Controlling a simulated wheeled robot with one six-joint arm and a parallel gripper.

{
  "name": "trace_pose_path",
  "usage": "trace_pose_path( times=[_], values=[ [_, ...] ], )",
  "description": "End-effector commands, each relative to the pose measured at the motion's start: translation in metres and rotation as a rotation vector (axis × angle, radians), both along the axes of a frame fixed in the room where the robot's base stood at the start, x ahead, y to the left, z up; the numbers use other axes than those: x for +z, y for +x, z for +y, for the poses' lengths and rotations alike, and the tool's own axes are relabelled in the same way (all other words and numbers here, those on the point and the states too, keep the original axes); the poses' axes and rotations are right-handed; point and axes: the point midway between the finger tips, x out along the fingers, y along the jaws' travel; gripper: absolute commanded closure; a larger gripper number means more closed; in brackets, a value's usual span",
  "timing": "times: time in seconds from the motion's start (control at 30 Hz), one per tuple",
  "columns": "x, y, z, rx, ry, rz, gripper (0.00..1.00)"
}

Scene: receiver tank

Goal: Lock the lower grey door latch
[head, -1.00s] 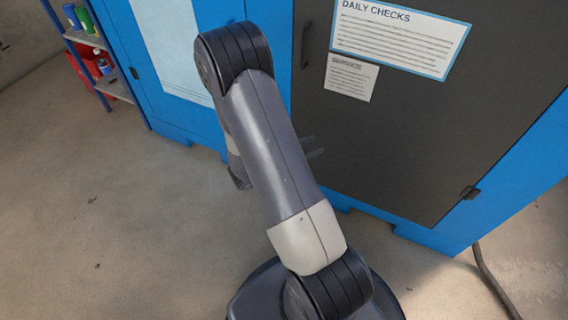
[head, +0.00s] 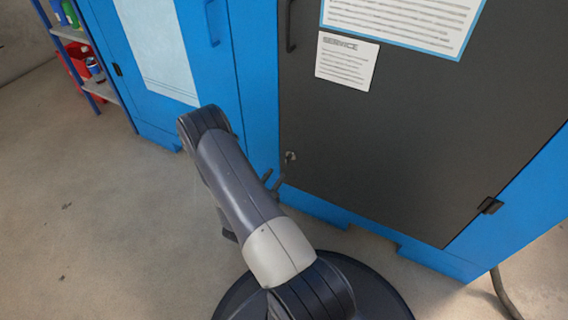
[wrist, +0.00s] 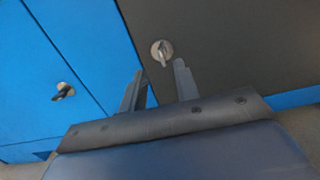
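The lower grey door latch (wrist: 162,52) is a round silver plate with a small turn lever, near the lower left edge of the grey door (wrist: 230,40). In the wrist view its lever lies roughly along the picture's up-down direction. In the head view the latch (head: 291,156) is small, and its lever angle is hard to tell. My gripper (wrist: 159,82) is open and empty. Its two fingers point toward the grey door, with the latch just beyond the fingertips and roughly centred between them. In the head view my gripper (head: 273,178) is just below and left of the latch, partly behind my arm.
A similar latch (wrist: 63,91) sits on the blue door to the left. The grey door has a dark handle (head: 290,26), a service notice (head: 346,61) and a hinge (head: 490,205). A shelf (head: 75,35) stands at the far left. The floor (head: 90,210) at left is clear.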

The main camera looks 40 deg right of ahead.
Motion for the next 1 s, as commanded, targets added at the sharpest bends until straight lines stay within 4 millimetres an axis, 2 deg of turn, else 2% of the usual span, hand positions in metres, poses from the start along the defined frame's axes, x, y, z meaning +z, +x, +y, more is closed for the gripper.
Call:
trace_pose_path(
  times=[0.2,0.4,0.6,0.83,1.0],
  values=[
    [-0.003,0.014,-0.038,-0.007,0.001,-0.004,0.7],
    [-0.002,0.026,-0.064,-0.005,0.001,-0.003,0.7],
    [0.0,0.03,-0.074,-0.002,0.0,-0.001,0.7],
    [0.0,0.031,-0.074,-0.001,0.0,-0.001,0.7],
    [0.0,0.031,-0.074,-0.001,0.0,0.0,0.82]
  ],
)
